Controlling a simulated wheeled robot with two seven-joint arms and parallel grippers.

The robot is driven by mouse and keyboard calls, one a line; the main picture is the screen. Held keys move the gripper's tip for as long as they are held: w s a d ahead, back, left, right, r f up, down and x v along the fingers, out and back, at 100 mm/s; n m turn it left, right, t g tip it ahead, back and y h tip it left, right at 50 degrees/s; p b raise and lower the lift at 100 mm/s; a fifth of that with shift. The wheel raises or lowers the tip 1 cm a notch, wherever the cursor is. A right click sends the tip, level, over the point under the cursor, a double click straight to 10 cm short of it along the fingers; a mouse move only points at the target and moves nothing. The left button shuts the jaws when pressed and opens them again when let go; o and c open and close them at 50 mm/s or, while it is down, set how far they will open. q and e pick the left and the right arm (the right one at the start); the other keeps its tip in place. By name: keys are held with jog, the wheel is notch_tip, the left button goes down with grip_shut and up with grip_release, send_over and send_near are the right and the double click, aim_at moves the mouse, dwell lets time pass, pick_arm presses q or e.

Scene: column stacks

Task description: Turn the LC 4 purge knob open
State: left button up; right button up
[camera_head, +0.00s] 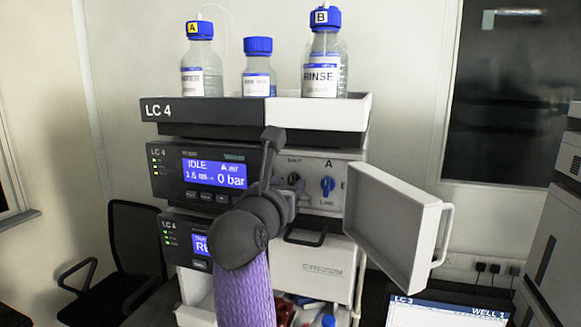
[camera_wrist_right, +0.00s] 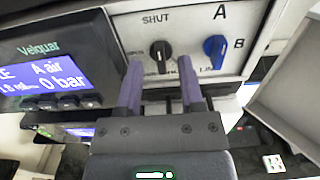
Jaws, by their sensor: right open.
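The LC 4 purge knob (camera_wrist_right: 160,52) is a small black knob on the light panel, under the word SHUT. It looks roughly upright, its pointer towards SHUT. In the head view the knob (camera_head: 293,179) is partly hidden by my right arm. My right gripper (camera_wrist_right: 163,77) is open and empty, its two purple-grey fingers just below the knob in the wrist view, one to each side. I cannot tell whether they touch the panel. In the head view the right gripper (camera_head: 285,192) is mostly hidden behind its own wrist. My left gripper is not in view.
A blue knob (camera_head: 327,187) sits right of the purge knob, marked A and B. The display (camera_head: 214,173) reads IDLE and 0 bar. An open white door (camera_head: 395,225) swings out at the right. Bottles (camera_head: 257,80) stand in the top tray (camera_head: 322,113). A black handle (camera_head: 306,236) is below.

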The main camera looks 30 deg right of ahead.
jog(key=shift+x, duration=0.95)
jog(key=shift+a, duration=0.1)
jog(key=shift+c, duration=1.3)
grip_shut()
